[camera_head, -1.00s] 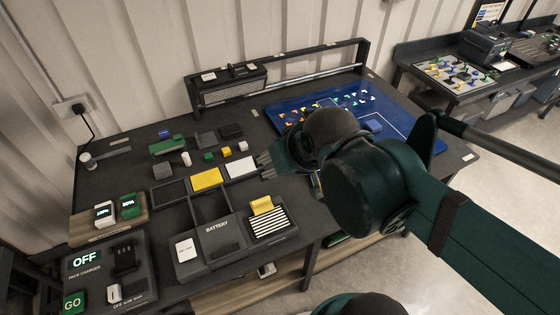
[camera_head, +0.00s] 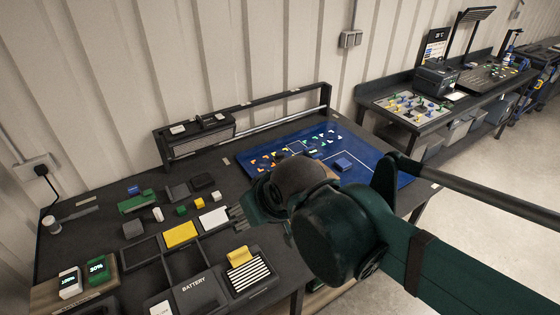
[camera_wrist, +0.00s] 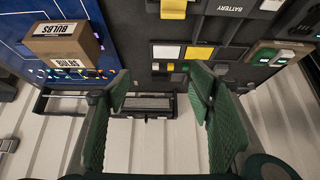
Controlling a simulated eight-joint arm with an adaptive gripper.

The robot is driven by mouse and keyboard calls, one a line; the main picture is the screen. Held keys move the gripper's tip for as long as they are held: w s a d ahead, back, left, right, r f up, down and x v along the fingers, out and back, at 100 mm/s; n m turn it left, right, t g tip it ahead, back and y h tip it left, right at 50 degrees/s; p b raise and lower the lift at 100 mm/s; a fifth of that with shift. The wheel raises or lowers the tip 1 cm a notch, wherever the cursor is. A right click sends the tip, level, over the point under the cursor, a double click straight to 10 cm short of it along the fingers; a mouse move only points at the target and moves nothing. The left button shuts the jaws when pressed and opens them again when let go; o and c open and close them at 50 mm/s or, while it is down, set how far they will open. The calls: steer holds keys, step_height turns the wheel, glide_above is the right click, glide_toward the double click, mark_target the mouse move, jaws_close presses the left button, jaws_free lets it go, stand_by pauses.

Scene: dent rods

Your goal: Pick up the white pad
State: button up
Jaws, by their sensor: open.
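The white pad (camera_head: 213,219) is a flat white rectangle on the dark bench, just right of the yellow pad (camera_head: 181,235). My gripper (camera_head: 239,217) appears just right of the white pad in the head view; its height above the bench is hard to tell there. In the wrist view the white pad (camera_wrist: 166,52) lies beyond my green fingers (camera_wrist: 160,85), near the middle between them, with the yellow pad (camera_wrist: 199,52) to its right. The fingers are spread apart with nothing between them.
A yellow block (camera_head: 239,256) rests on a striped holder (camera_head: 247,276) near the bench's front. Small blocks, including a green one (camera_head: 137,203), stand behind the pads. A blue board (camera_head: 370,167) lies to the right. A BULBS box (camera_wrist: 63,42) shows at left in the wrist view.

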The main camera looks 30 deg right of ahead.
steer(key=shift+c, duration=0.2)
stand_by(0.6)
steer(key=w+d+r+m+g+h, duration=0.1)
steer(key=w+d+r+m, duration=0.15)
steer(key=w, duration=0.45)
steer(key=w+d+r+m+g, duration=0.1)
steer(key=w+d+r+m, duration=0.1)
steer(key=w+d, duration=0.35)
steer(key=m+g+h, duration=0.4)
steer(key=m+g, duration=0.2)
steer(key=m, duration=1)
glide_above(276, 159)
steer(key=a, duration=0.1)
step_height(276, 159, down, 27)
steer(key=shift+w, duration=0.15)
steer(key=shift+f+n, duration=0.15)
steer(key=shift+n, duration=0.1)
steer(key=shift+d+f+y, duration=0.15)
steer(key=shift+d+f, duration=0.1)
steer(key=shift+f, duration=0.35)
steer(key=shift+d+f+y, duration=0.15)
steer(key=shift+d+f, duration=0.05)
steer(key=shift+f, duration=0.35)
